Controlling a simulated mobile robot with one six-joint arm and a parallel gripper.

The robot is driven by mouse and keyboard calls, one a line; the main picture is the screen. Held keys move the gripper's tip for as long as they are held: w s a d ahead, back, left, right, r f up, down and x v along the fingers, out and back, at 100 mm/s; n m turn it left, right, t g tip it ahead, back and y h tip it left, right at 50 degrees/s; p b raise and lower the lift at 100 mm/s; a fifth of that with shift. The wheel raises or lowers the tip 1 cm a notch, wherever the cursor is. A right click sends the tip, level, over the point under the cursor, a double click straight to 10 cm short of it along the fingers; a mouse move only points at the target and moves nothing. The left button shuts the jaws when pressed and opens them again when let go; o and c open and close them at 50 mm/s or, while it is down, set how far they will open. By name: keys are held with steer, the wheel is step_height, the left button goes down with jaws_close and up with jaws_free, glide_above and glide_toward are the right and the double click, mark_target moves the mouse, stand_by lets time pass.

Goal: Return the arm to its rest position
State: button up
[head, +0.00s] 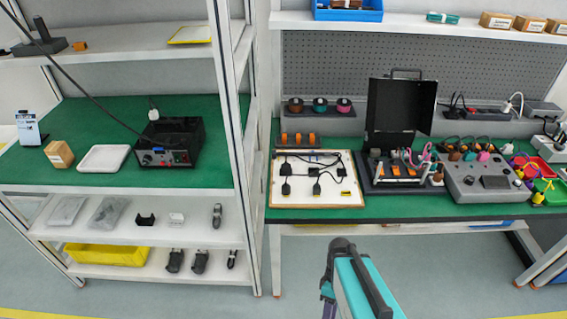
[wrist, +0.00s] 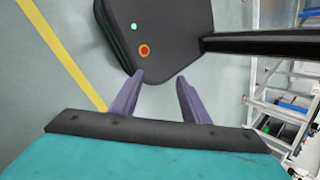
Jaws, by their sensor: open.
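My gripper (wrist: 160,92) shows in the wrist view with its two purple fingers apart and nothing between them. Below the fingers in that view are a dark bar and a teal part of my arm. Beyond the fingertips is a dark body, likely my own base, with a red and yellow button and a green light, over grey floor. In the head view my teal and dark arm stands at the bottom centre, in front of the workbench (head: 400,206). The gripper's fingers cannot be made out clearly there.
A shelf rack (head: 228,90) stands at the left, beside the bench. The bench holds a white wiring board (head: 285,198), an open black case (head: 400,105) and a grey control box (head: 460,185). Grey floor (head: 440,270) before the bench is clear. A metal frame (wrist: 270,95) stands right in the wrist view.

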steer(key=s+d+f+m, duration=0.1)
steer(key=s+f+m, duration=0.1)
steer(key=f+m, duration=0.3)
steer(key=s+d+f+m+t+h, duration=0.1)
steer(key=s+f+m, duration=0.2)
steer(key=m, duration=0.4)
steer(key=shift+s+d+f, duration=0.2)
steer(key=shift+s+f, duration=0.1)
steer(key=shift+f, duration=0.6)
